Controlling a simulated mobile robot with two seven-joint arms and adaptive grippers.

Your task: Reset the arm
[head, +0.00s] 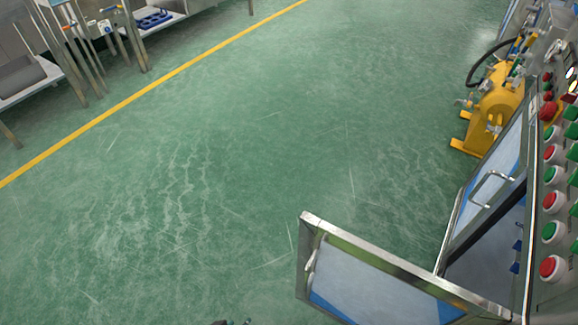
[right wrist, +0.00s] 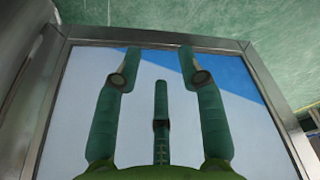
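My right gripper (right wrist: 160,66) shows in the right wrist view with its two green-tinted fingers spread apart and nothing between them. Behind them is a white and blue panel (right wrist: 84,100) in a metal frame. I cannot tell how far the fingers are from the panel. My left gripper is not in view. In the head view neither arm shows clearly. Only a small dark bit peeks in at the bottom edge, and I cannot tell what it is.
An open framed door (head: 370,285) juts out at the lower right, beside another door panel (head: 490,180) and a button panel (head: 550,205). A yellow machine (head: 495,105) stands beyond. Metal racks (head: 25,80) are at upper left. The green floor (head: 220,170) between is clear.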

